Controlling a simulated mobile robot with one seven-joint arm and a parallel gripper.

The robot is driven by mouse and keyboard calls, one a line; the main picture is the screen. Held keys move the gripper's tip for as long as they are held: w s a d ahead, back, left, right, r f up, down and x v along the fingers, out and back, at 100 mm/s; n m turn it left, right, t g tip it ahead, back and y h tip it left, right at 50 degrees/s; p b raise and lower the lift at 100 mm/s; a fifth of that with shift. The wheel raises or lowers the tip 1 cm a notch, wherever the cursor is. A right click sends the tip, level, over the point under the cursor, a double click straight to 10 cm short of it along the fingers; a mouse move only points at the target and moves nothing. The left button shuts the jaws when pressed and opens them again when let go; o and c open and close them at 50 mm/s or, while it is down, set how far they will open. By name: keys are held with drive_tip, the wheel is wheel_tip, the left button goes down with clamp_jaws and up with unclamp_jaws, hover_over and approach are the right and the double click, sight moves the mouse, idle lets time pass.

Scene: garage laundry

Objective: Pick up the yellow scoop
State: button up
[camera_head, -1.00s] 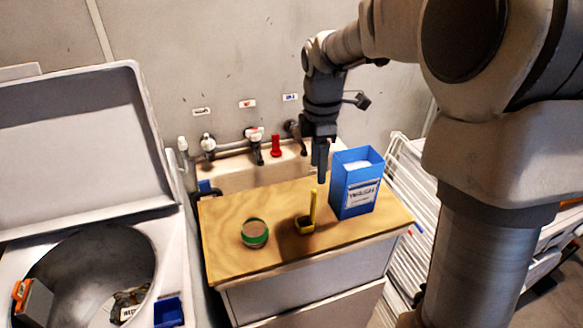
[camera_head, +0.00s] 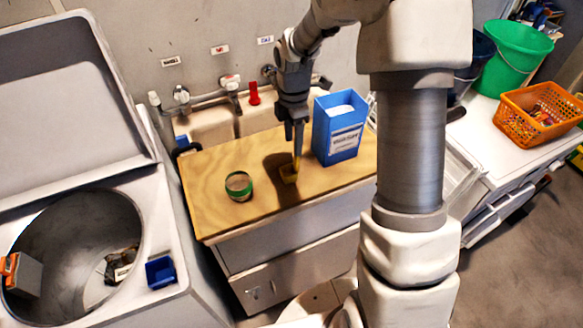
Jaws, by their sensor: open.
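The fingers are open. The scoop's cup rests on the wood.
The blue box (camera_head: 338,142) stands close to the right of my gripper. A green-rimmed round tin (camera_head: 239,186) is to the left. Taps (camera_head: 231,84) and a red bottle (camera_head: 254,93) are behind. An open washer drum (camera_head: 75,250) is at left.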

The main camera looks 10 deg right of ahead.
hover_over(295, 174)
drive_tip(key=shift+w+d+f+p, duration=0.1)
drive_tip(key=shift+w+f+p, duration=0.05)
drive_tip(key=shift+f, duration=1.4)
drive_tip(key=shift+w+f+p, duration=0.15)
drive_tip(key=shift+f, duration=1.35)
clamp_jaws()
